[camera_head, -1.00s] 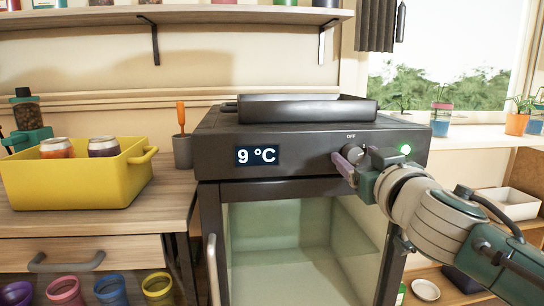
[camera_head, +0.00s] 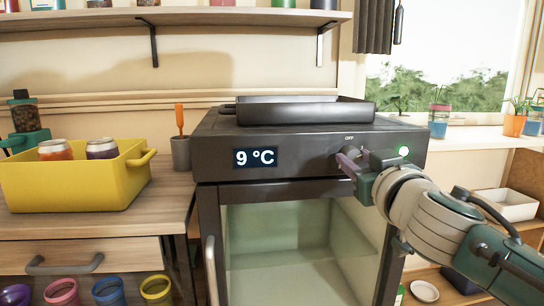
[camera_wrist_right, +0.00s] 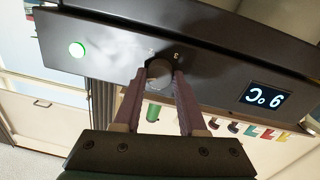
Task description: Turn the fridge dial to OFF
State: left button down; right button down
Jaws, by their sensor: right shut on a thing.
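The fridge (camera_head: 215,130) stands in the middle of the head view, with a dark top panel. Its dial (camera_head: 346,153) sits on the right of that panel, below the small OFF mark. The display (camera_head: 255,157) reads 9 °C. A green light (camera_head: 403,151) glows right of the dial. My right gripper (camera_head: 352,162) is at the dial, its two fingers on either side of it. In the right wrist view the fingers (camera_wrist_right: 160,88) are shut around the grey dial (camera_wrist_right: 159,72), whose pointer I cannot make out. My left gripper is not in view.
A dark tray (camera_head: 300,112) lies on top of the fridge. Left of it, a yellow bin (camera_head: 75,185) with two cans and a grey cup (camera_head: 181,153) with an orange-handled tool stand on the wooden counter. A window sill with pots (camera_head: 514,125) is at the right.

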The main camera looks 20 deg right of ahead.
dwell(0.3)
jog(key=n+b, duration=0.1)
jog(key=n, duration=0.5)
jog(key=shift+f+n, duration=0.1)
jog(key=shift+n, duration=0.3)
jog(key=n, duration=0.4)
jog(key=shift+b, duration=0.3)
jog(key=shift+n+t+y, duration=0.3)
jog(key=shift+n, duration=1.4)
jog(key=shift+c, duration=2.3)
grip_release()
